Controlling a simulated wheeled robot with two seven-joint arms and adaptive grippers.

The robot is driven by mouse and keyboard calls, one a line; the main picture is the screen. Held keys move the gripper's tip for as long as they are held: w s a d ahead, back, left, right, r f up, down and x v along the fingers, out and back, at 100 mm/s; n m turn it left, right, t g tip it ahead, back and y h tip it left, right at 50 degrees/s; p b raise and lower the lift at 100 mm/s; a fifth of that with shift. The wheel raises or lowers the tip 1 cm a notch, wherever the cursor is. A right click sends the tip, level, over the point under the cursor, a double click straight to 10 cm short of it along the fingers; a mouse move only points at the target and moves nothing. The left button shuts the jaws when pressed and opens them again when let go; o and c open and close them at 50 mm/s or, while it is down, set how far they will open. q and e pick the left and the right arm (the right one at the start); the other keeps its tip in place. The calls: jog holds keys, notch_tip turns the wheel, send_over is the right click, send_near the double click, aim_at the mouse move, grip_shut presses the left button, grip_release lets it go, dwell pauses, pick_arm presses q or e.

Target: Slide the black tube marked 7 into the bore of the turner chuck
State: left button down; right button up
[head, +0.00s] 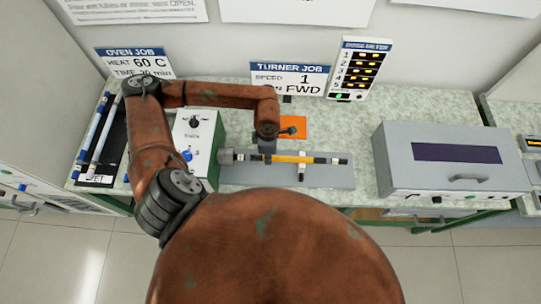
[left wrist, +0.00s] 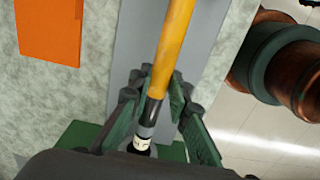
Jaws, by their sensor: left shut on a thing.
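The turner chuck (head: 228,156) is a grey cylinder on the right side of the white and green turner box (head: 200,140). A yellow rod (head: 290,158) with black sections and pale bands toward its ends lies level, its left end at or close to the chuck. I cannot tell whether that end is inside the bore. My left gripper (left wrist: 158,98) is shut on this rod near its yellow-black junction; the rod (left wrist: 172,45) also shows in the left wrist view. The marking on its pale band is unreadable. I see no tube clearly marked 7. My right gripper is not in view.
A white support (head: 301,168) stands at the rod on the grey bed (head: 335,175). An orange square (head: 293,127) lies behind it. A grey oven-like box (head: 450,165) stands right. A dark tray (head: 115,150) with slim rods lies left. Signs stand along the wall.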

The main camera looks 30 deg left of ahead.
pick_arm(q)
jog(key=shift+s+a, duration=0.3)
jog(key=shift+a, duration=0.25)
jog(key=shift+s+a, duration=0.3)
jog(key=shift+a, duration=0.2)
jog(key=c, duration=1.7)
grip_release()
jog(key=shift+c, duration=0.2)
notch_tip(320, 180, up, 12)
